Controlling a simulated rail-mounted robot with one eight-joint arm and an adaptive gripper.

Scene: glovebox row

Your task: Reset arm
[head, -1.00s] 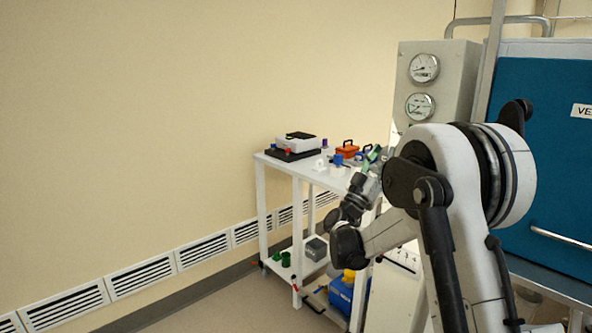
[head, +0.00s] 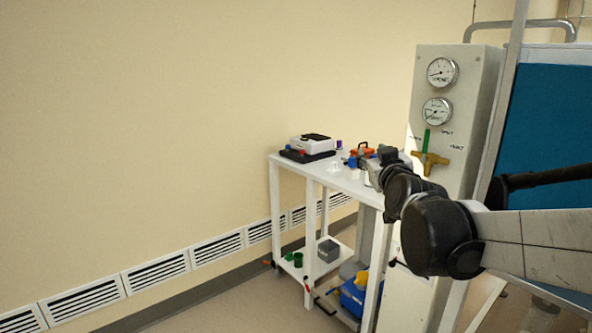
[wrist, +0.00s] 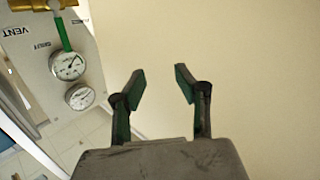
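In the wrist view, my gripper (wrist: 160,88) is open. Its two green-padded fingers stand apart with nothing between them, and plain wall lies beyond. In the head view, my arm reaches in from the right edge, and its far end is in front of the right end of the white cart (head: 308,173). The fingers are hidden or too small to make out there.
A grey panel with two gauges (head: 442,72), a green-stemmed brass valve (head: 430,162) and VENT lettering stands close beside my arm. A blue-fronted cabinet (head: 545,125) is at right. The left is open.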

